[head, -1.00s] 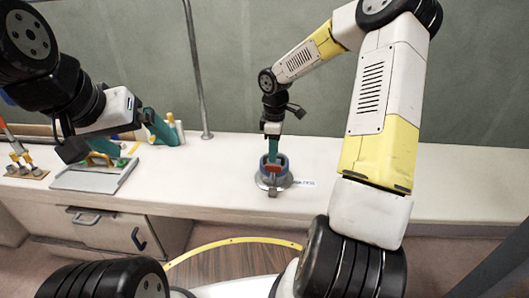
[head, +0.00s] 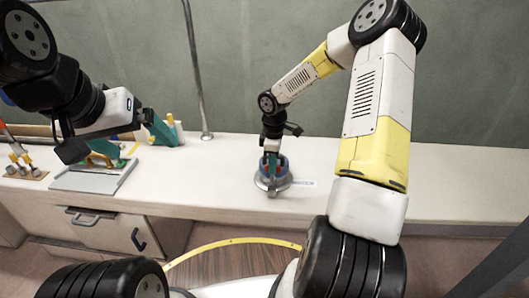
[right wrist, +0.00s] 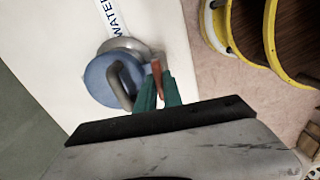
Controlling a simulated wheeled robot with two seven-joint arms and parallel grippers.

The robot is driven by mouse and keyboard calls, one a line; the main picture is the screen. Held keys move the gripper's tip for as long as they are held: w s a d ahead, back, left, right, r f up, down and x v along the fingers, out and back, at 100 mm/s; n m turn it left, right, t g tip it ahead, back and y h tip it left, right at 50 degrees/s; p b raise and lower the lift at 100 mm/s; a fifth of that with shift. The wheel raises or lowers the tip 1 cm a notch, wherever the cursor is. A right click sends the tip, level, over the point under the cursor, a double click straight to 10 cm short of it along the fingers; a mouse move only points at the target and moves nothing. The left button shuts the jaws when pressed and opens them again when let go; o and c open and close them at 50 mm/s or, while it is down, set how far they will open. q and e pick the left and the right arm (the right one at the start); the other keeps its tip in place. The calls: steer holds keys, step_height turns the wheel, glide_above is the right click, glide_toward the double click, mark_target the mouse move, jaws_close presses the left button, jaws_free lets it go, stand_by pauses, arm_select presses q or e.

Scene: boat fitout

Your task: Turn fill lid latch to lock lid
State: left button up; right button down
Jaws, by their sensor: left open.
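The fill lid (right wrist: 104,80) is a round blue cap with a grey arched handle, on a grey metal base (right wrist: 133,48) on the white counter. In the head view the lid (head: 284,165) is partly behind my right gripper (head: 271,172). The latch (right wrist: 156,72) is a small orange-red lever at the lid's edge. In the right wrist view the teal fingertips of my right gripper (right wrist: 158,88) stand close together on both sides of the latch, apparently closed on it. My left gripper (head: 130,142) is open and empty over the left of the counter.
A WATER label (right wrist: 112,15) lies beside the fill base. A grey tray (head: 92,181) lies under my left gripper, with a small fittings board (head: 25,174) farther left. A vertical pole (head: 195,70) rises behind. The counter right of the fill is clear.

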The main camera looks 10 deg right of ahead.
steer(key=shift+m, duration=0.4)
steer(key=m, duration=0.3)
steer(key=shift+w, duration=0.1)
steer(key=m, duration=0.8)
steer(key=shift+m, duration=2.1)
steer(key=c, duration=1.5)
jaws_free()
